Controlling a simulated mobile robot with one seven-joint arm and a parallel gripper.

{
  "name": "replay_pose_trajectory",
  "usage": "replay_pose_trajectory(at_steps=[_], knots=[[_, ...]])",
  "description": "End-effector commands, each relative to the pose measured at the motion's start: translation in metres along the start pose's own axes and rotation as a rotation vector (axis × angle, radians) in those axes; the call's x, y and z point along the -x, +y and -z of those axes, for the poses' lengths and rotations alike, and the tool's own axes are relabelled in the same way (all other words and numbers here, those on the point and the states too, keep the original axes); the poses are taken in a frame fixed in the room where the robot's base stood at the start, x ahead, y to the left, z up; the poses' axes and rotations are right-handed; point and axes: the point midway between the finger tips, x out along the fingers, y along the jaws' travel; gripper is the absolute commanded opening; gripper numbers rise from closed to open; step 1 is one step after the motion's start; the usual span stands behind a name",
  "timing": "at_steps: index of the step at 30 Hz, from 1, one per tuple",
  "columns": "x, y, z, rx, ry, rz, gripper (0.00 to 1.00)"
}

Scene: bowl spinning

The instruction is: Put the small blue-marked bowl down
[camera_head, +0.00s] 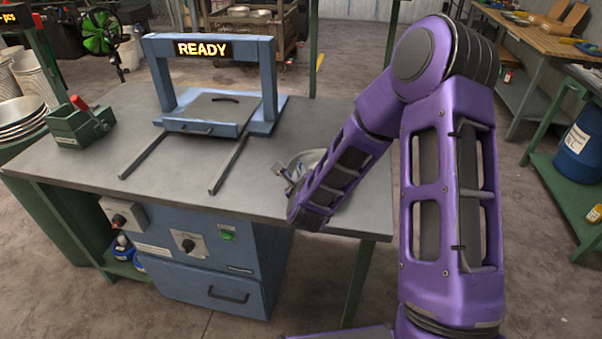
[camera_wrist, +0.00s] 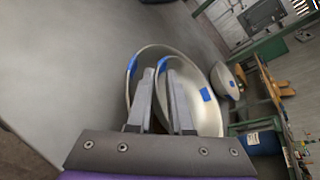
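A metal bowl with blue marks (camera_wrist: 197,116) fills the middle of the wrist view. My gripper (camera_wrist: 161,74) has one finger on each side of a blue-marked rim, shut on that bowl's wall. A second curved rim with a blue mark shows just left of it; I cannot tell whether it is another bowl. My gripper (camera_head: 284,171) shows only in part there. Whether the bowl touches the tabletop is unclear.
Another blue-marked bowl (camera_wrist: 226,79) shows to the right in the wrist view. The grey table (camera_head: 110,170) carries a blue frame machine (camera_head: 215,118) reading READY, with two rails toward the front. A green box (camera_head: 78,125) stands left. The tabletop between machine and bowl is clear.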

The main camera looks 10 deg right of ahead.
Motion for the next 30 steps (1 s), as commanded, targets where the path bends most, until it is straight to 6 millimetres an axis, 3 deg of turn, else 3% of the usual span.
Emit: replay_pose_trajectory(at_steps=[7, 18, 30], knots=[[0.018, 0.000, -0.001, 0.001, 0.000, -0.002, 0.19], [0.095, -0.002, -0.003, 0.001, 0.000, -0.001, 0.19], [0.114, -0.002, -0.003, 0.000, 0.004, -0.003, 0.19]])
